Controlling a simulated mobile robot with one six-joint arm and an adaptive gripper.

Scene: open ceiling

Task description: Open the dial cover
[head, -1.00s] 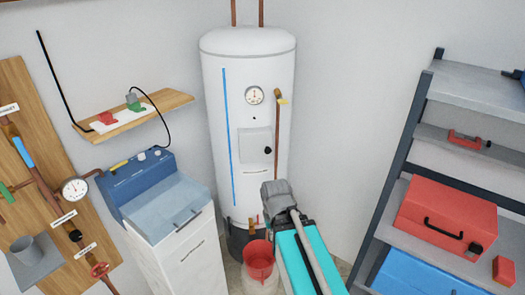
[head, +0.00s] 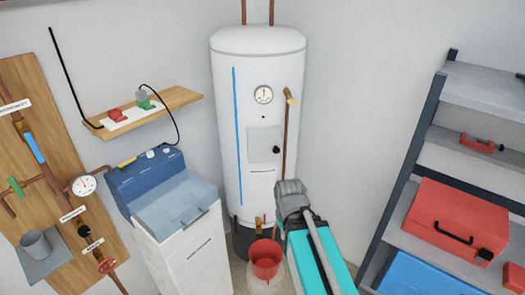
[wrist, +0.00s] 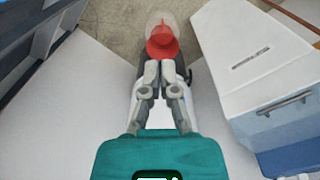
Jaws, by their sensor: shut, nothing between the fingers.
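A white tank (head: 230,120) stands in the corner. On its front is a pale grey square panel (head: 258,146) with a black knob (head: 276,149) at its right, which looks like the dial cover. It appears flat against the tank, but I cannot tell its hinge side. A round gauge (head: 263,95) sits above it. My gripper (head: 290,192) is in front of the tank's lower right, below the panel and apart from it. In the wrist view my gripper (wrist: 159,68) is shut and empty, and the panel is not seen.
A white cabinet with a blue top (head: 150,180) is at left, under a wooden shelf (head: 180,97). A pipe board (head: 85,150) is far left. Metal shelving (head: 410,170) with a red toolbox (head: 455,222) is at right.

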